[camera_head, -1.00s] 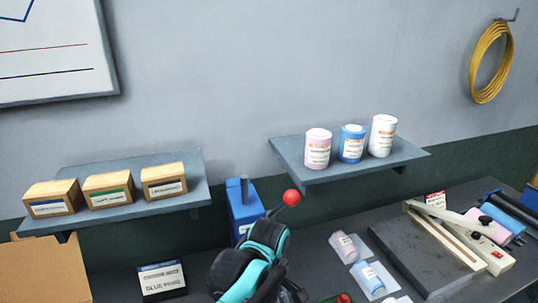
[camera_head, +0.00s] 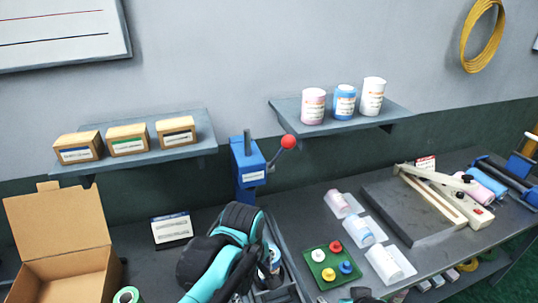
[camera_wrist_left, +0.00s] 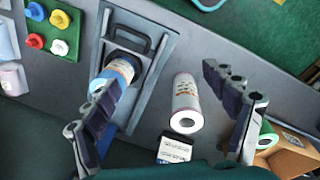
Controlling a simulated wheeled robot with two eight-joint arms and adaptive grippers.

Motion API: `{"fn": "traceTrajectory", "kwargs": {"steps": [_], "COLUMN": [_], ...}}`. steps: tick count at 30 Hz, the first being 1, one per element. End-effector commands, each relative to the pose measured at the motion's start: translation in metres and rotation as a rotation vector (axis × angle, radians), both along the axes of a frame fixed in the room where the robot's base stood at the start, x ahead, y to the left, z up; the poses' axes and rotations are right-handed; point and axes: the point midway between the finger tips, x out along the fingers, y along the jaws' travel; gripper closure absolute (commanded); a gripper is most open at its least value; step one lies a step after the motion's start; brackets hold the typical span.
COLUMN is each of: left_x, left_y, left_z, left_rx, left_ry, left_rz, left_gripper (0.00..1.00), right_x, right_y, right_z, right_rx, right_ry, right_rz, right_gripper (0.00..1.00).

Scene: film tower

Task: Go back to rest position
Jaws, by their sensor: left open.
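My left arm comes in at the bottom middle of the head view, and its black and teal wrist hides the jaws there. In the left wrist view my left gripper (camera_wrist_left: 163,80) is open, with its two fingers wide apart. A white roll with a printed label (camera_wrist_left: 186,98) shows in the gap between the fingers, and I see no finger touching it. A blue-and-white labelled roll (camera_wrist_left: 120,70) sits in a grey frame (camera_wrist_left: 160,40) beside the left finger. My right gripper is not clearly visible.
A blue press (camera_head: 246,170) with a red-knobbed lever stands behind my left wrist. An open cardboard box (camera_head: 62,240) is at left. A green tray (camera_head: 330,266) of coloured knobs and a trimmer (camera_head: 445,195) are at right. Shelves above hold boxes (camera_head: 128,143) and canisters (camera_head: 344,102).

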Motion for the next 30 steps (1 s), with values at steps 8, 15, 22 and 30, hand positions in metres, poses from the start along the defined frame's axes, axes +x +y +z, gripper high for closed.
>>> {"fn": "traceTrajectory", "kwargs": {"steps": [8, 15, 22, 30], "left_x": [-0.013, -0.036, -0.047, -0.048], "left_y": [0.050, 0.111, 0.139, 0.141], "left_z": [-0.020, -0.054, -0.072, -0.071], "left_rx": [0.025, 0.192, 0.351, 0.370], "left_ry": [-0.167, -0.393, -0.488, -0.496], "left_rz": [-0.265, -0.632, -0.841, -0.866], "left_gripper": [0.15, 0.15, 0.15, 0.15], "right_x": [0.000, -0.001, 0.000, 0.000], "right_y": [0.000, 0.000, 0.000, 0.000], "right_z": [-0.022, -0.049, -0.059, -0.058], "right_rx": [0.000, 0.000, 0.000, 0.000], "right_ry": [0.000, 0.000, 0.000, 0.000], "right_rz": [0.000, 0.000, 0.000, 0.000], "right_gripper": [0.18, 0.18, 0.18, 0.18]}}
